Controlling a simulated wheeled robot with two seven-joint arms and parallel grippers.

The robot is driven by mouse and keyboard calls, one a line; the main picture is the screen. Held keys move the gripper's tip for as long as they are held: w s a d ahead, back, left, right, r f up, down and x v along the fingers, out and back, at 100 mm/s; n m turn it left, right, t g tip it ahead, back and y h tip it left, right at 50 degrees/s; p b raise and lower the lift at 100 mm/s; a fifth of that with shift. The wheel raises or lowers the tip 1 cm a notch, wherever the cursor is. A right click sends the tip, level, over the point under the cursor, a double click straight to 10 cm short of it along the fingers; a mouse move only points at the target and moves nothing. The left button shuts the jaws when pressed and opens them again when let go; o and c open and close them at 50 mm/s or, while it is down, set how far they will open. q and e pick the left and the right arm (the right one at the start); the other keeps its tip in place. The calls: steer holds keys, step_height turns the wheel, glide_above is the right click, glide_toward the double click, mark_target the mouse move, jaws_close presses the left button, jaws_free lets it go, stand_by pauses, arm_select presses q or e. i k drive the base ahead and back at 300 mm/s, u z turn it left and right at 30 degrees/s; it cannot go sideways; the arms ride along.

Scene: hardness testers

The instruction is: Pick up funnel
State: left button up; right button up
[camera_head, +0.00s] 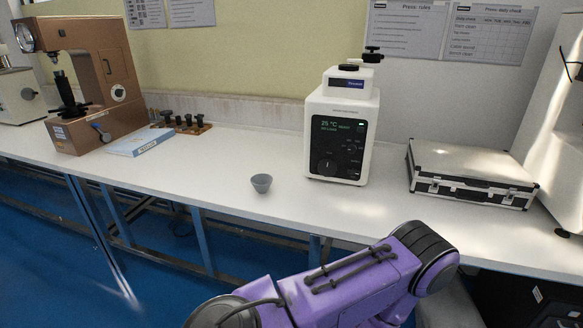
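The funnel (261,183) is a small grey cup-like piece, wide at the top and narrower at the bottom. It stands upright on the white bench (225,165), near its front edge and left of the white tester. Nothing touches it. A purple arm of mine reaches in from the bottom of the head view, in front of the bench. Its gripper is outside the picture. No other gripper shows.
A white tester with a display (342,125) stands right of the funnel. A silver case (470,172) lies further right. A brown hardness tester (98,85), a blue-white booklet (139,141) and a rack of dark parts (187,127) are at left. The bench around the funnel is clear.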

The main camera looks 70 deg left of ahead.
mark_target(261, 182)
steer(key=i, duration=0.4)
steer(key=u, duration=1)
